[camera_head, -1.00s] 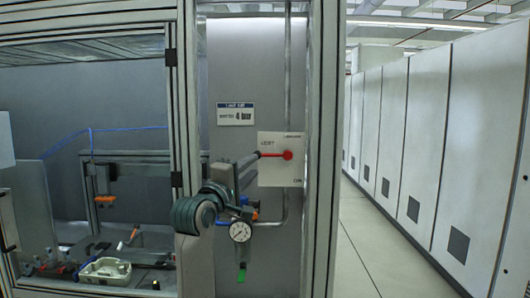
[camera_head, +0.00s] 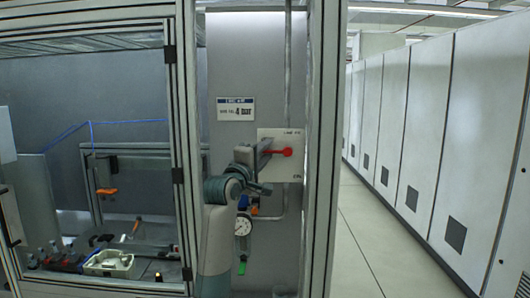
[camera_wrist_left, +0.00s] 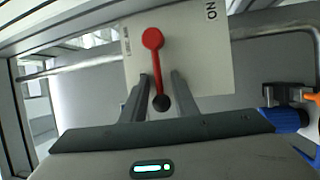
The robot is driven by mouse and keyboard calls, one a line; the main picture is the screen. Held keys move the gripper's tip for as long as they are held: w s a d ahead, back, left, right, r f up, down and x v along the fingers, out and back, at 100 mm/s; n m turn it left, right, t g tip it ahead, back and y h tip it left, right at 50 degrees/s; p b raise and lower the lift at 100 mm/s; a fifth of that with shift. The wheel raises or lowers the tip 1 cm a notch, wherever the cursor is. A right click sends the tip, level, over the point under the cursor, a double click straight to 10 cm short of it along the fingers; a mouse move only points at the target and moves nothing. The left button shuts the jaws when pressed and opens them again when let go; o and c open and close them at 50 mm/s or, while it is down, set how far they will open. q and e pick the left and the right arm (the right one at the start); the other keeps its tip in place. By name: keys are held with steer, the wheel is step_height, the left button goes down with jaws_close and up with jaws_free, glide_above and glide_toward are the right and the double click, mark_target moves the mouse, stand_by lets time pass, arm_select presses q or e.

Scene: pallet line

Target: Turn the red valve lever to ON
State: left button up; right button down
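The red valve lever (camera_head: 283,152) is mounted on a white plate (camera_head: 290,172) on the grey panel. It lies about level, its red hub to the right. In the left wrist view the red lever (camera_wrist_left: 157,68) ends in a dark knob, and the plate (camera_wrist_left: 205,60) carries an ON mark near one corner. My left gripper (camera_head: 262,151) is at the lever's left end. In the left wrist view the left gripper (camera_wrist_left: 161,80) is open, with one finger on each side of the lever's knob end; contact cannot be told. My right gripper is out of view.
A pressure gauge (camera_head: 242,226) hangs below the plate, beside my left arm. A sign (camera_head: 235,109) is above. A vertical frame post (camera_head: 320,150) stands right of the plate. A white bin (camera_head: 108,264) is in the bay at left. Grey cabinets (camera_head: 420,140) line the aisle.

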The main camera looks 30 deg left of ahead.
arm_select(q)
steer(key=shift+d, duration=0.1)
jaws_close()
steer(key=shift+r, duration=0.1)
stand_by(1.1)
